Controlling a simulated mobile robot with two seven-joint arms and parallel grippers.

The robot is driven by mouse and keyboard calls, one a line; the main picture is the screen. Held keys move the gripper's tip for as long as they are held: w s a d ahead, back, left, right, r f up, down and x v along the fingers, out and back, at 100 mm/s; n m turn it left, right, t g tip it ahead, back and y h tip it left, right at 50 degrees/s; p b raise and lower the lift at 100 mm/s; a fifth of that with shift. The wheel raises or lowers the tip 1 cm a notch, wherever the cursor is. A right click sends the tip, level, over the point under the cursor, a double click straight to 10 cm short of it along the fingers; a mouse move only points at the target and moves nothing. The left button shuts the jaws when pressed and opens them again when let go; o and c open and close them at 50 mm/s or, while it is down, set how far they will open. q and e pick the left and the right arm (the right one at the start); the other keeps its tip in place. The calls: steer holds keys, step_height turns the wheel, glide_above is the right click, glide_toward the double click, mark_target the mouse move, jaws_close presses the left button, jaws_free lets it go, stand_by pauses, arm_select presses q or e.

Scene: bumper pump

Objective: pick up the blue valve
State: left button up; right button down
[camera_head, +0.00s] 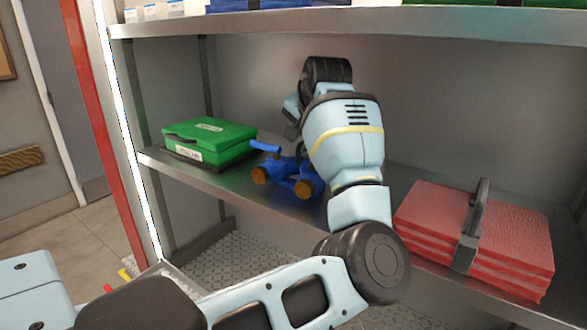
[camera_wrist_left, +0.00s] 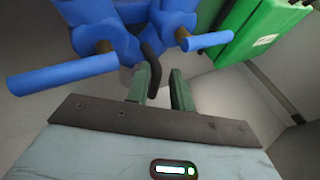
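The blue valve (camera_head: 284,172) lies on the middle shelf, beside the green case, with brownish round ends facing the front. My left gripper (camera_head: 292,112) is above and behind it in the head view, with its fingers mostly hidden by my arm. In the left wrist view, the blue valve (camera_wrist_left: 115,32) fills the upper part, with two blue handles showing. The left fingers (camera_wrist_left: 164,85) are a short way apart with a visible gap between them, close to the valve. I cannot tell whether they touch it. My right gripper is not in view.
The green case (camera_head: 210,141) sits left of the valve; it also shows in the left wrist view (camera_wrist_left: 250,30). A red stack with a dark handle (camera_head: 478,235) is on the right. The upper shelf (camera_head: 400,24) hangs overhead, and a shelf post (camera_head: 125,140) stands left.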

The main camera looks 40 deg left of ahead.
arm_select(q)
steer(key=shift+w+a+f, duration=0.1)
steer(key=shift+a+f, duration=0.05)
steer(key=shift+f, duration=0.15)
steer(key=shift+w+f, duration=0.3)
steer(key=shift+s+r, duration=0.1)
steer(key=shift+s, duration=0.05)
steer(key=shift+c, duration=0.4)
jaws_close()
stand_by(0.4)
steer(key=shift+r, duration=0.2)
